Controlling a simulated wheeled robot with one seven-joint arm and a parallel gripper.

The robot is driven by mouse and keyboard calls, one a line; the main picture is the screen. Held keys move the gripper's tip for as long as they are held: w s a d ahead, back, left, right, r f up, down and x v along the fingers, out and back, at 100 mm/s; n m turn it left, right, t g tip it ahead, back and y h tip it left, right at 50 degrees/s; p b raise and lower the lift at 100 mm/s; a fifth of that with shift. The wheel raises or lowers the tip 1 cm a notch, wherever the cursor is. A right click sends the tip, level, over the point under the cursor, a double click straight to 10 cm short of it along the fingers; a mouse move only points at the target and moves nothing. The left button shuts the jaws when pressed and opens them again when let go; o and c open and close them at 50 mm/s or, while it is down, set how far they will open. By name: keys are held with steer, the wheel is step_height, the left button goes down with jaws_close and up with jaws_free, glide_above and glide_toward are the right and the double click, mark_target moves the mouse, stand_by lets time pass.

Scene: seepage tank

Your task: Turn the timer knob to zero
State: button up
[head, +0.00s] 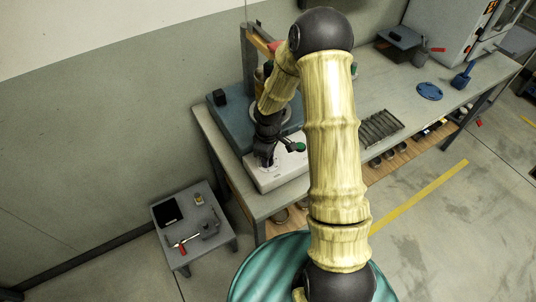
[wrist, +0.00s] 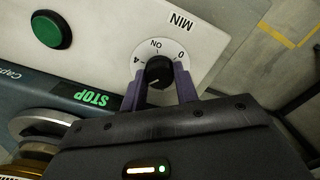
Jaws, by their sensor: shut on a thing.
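The timer knob (wrist: 160,71) is small, round and black, on a white dial (wrist: 178,52) printed with 4, ON and 0, with MIN beside it. The 0 is at the dial's right and the 4 at its left in the wrist view. My gripper (wrist: 160,84) has its two purple fingers on either side of the knob, shut on it. A faint pale mark shows on the knob's lower part; where it points is hard to tell. In the head view my gripper (head: 265,162) reaches down to the white control box (head: 276,178), and the knob is hidden.
A green button (wrist: 47,29) is on the same panel, near a STOP label (wrist: 90,97). A blue-grey base (head: 227,127) stands behind the box on the bench. A dark rack (head: 380,127) lies to the right. A low grey stool (head: 193,222) holds small tools.

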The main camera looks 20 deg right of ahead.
steer(key=shift+w+r+n, duration=0.1)
steer(key=shift+n, duration=0.7)
steer(key=o, duration=1)
step_height(320, 180, up, 17)
steer(key=shift+r+b, duration=0.15)
steer(key=shift+b, duration=0.3)
